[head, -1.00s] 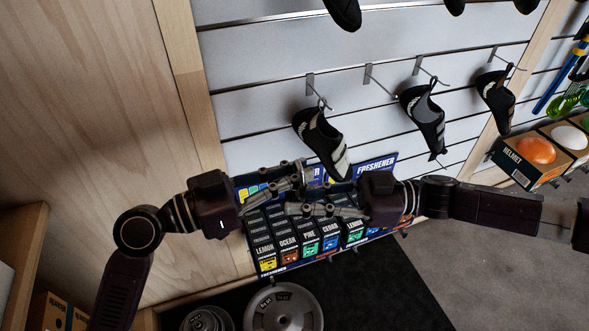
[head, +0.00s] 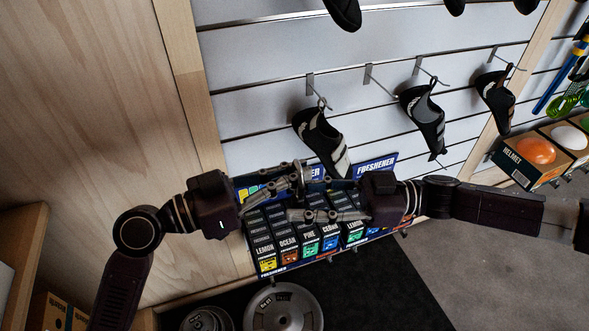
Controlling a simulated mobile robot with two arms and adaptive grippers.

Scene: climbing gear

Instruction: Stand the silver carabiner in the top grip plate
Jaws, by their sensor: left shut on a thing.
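My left gripper (head: 297,178) is shut on a small silver-grey looped thing, which looks like the silver carabiner (head: 304,174), held in the air before the freshener display. Its lower part is hard to make out against the fingers. My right gripper (head: 311,199) is just below and to the right, with its fingers spread apart and nothing visible between them. A round grey grip plate (head: 283,309) lies on the dark mat at the bottom, well below both grippers. I cannot tell whether it is the top grip plate.
The freshener display (head: 330,255) with several boxes stands right behind the grippers. Climbing shoes (head: 322,142) hang on hooks above. Smaller round weights (head: 206,319) are at the bottom left. Helmet boxes (head: 535,160) are at the right. The grey floor at the right is clear.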

